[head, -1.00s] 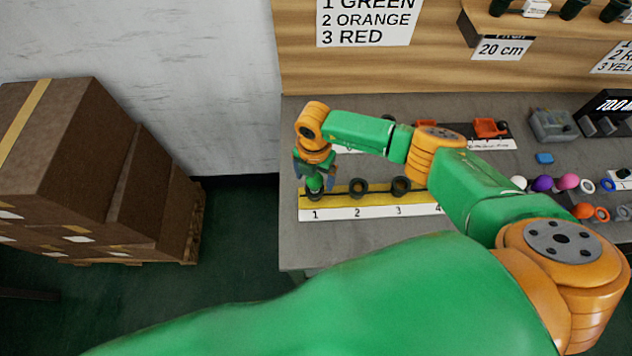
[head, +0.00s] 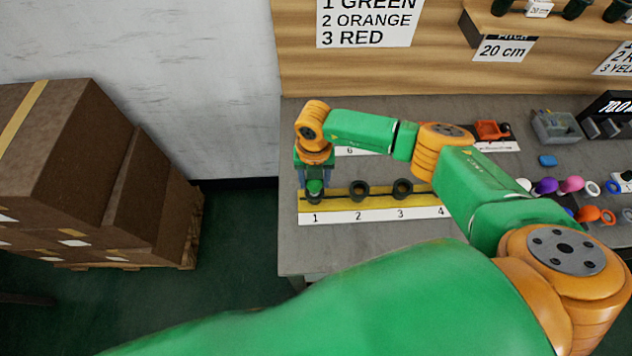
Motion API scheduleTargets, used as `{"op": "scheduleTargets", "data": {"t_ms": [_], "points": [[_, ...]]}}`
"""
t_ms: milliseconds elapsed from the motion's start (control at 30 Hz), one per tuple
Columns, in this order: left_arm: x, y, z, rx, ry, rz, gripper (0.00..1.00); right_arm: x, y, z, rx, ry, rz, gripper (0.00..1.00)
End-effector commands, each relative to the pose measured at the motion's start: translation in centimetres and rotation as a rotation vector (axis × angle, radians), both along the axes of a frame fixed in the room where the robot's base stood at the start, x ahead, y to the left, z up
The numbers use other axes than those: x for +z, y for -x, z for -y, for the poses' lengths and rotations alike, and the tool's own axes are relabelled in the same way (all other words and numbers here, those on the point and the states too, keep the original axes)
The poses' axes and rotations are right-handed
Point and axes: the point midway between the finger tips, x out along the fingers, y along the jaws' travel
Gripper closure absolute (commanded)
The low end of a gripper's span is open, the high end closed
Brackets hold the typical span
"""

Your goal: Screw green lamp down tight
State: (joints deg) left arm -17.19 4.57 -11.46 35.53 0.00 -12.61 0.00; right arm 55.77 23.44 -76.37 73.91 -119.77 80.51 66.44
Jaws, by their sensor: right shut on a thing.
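The green lamp (head: 315,186) sits upright at the socket marked 1, at the left end of the yellow strip (head: 336,203). My right gripper (head: 315,180) points down over it and is shut on it. The dark socket (head: 315,197) under the lamp shows only in part. Whether the lamp is fully seated cannot be told at this size. The sockets at 2 (head: 359,189) and 3 (head: 402,188) are dark rings and look empty. My left gripper is not in view; a large green arm link of mine fills the lower middle.
A sign (head: 368,20) on the wooden back panel lists green, orange and red. Coloured bulbs and rings, among them a purple bulb (head: 545,186), lie at the right of the grey table (head: 300,245). An orange tool (head: 491,130) lies behind my right arm. Cardboard boxes (head: 70,160) stand at left.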

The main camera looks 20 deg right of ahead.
Motion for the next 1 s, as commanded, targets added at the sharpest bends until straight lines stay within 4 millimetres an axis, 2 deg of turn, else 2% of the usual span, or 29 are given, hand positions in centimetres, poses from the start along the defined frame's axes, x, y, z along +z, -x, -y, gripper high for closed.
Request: {"op": "scheduleTargets", "data": {"t_ms": [100,200,467,567,600,700,1000], "points": [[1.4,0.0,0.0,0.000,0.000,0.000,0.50,0.4,0.1,0.0,-0.221,0.000,-0.003,0.89],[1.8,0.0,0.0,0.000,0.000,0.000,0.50,0.2,0.1,0.0,-0.360,0.000,-0.001,0.89],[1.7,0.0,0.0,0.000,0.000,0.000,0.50,0.0,0.0,0.0,-0.394,0.000,0.000,0.89],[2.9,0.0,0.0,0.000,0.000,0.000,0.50,0.4,0.2,0.0,-0.558,0.001,-0.003,0.89],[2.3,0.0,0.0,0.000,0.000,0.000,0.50,0.0,0.1,0.0,-0.548,0.001,-0.001,0.36],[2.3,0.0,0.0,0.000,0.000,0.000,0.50,-0.1,0.1,0.0,-0.545,0.000,0.000,0.12],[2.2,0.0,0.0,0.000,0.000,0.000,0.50,0.1,0.0,0.0,-0.543,-0.001,0.000,0.12]]}}
